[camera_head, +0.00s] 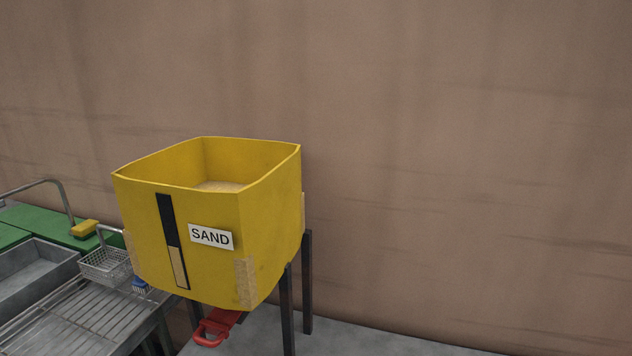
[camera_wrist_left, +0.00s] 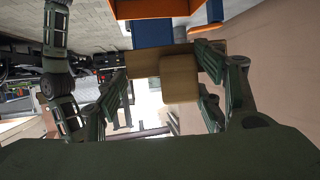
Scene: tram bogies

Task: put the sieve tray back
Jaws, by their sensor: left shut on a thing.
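In the left wrist view my left gripper (camera_wrist_left: 164,82) is shut on a brown wooden block-like piece (camera_wrist_left: 180,80), with a finger on each side of it. I cannot tell whether this piece is part of the sieve tray; no sieve tray shows clearly. A blue part (camera_wrist_left: 152,34) and an orange part (camera_wrist_left: 150,8) show just beyond the piece; I cannot tell whether they are joined to it. Neither gripper shows in the head view, and my right gripper is in neither view.
A yellow sand bin (camera_head: 205,235) stands on dark legs by the brown wall, with a red handle (camera_head: 212,331) under it. To its left are a metal sink with a ribbed drainer (camera_head: 85,315), a wire basket (camera_head: 104,267) and a yellow sponge (camera_head: 85,228). Floor right of the bin is clear.

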